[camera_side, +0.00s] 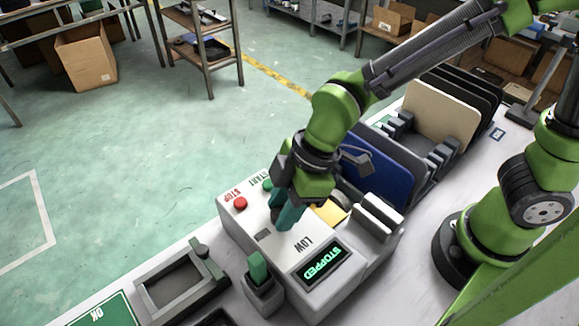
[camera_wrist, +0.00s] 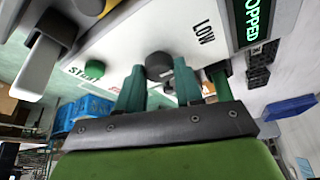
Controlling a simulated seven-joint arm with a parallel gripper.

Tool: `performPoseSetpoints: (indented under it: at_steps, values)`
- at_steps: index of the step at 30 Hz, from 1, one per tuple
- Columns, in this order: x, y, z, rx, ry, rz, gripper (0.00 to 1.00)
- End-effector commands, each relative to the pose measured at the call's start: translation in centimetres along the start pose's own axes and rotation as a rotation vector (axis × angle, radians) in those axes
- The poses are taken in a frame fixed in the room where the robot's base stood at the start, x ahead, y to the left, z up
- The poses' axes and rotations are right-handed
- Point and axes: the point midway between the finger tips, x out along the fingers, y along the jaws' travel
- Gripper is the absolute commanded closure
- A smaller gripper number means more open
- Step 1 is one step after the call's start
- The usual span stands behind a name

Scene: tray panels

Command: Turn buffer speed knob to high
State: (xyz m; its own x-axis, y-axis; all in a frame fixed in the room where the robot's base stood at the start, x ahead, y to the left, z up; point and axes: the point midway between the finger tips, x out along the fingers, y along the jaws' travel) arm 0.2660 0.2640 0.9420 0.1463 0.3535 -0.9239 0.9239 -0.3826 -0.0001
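The buffer machine is a white box (camera_side: 262,230) with a LOW label (camera_side: 303,244) and a display reading STOPPED (camera_side: 325,262). A dark round knob (camera_wrist: 157,65) shows in the wrist view near the LOW label (camera_wrist: 204,32). My gripper (camera_side: 287,214) points down at the panel, and its teal fingers hide the knob in the side view. In the wrist view my gripper (camera_wrist: 158,74) has its fingers apart, one on each side of the knob. The right finger overlaps the knob's edge; I cannot tell whether it touches. The HIGH label is hidden.
A red STOP button (camera_side: 240,203) and a green START button (camera_side: 267,185) sit on the panel's far edge. Behind are a blue panel (camera_side: 385,172) and a beige panel (camera_side: 438,115) in a rack. An empty frame (camera_side: 178,285) lies left.

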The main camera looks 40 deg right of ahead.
Motion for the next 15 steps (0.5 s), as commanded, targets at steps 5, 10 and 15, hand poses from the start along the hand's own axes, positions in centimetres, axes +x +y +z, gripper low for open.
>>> performPoseSetpoints:
  at_steps: [5, 10, 15]
  values:
    - [-0.03, 0.02, -0.01, 0.001, 0.0, 0.0, 0.95]
    - [-0.04, 0.0, -0.02, 0.014, 0.001, 0.006, 0.95]
    - [-0.06, -0.06, -0.04, 0.066, 0.001, 0.028, 0.95]
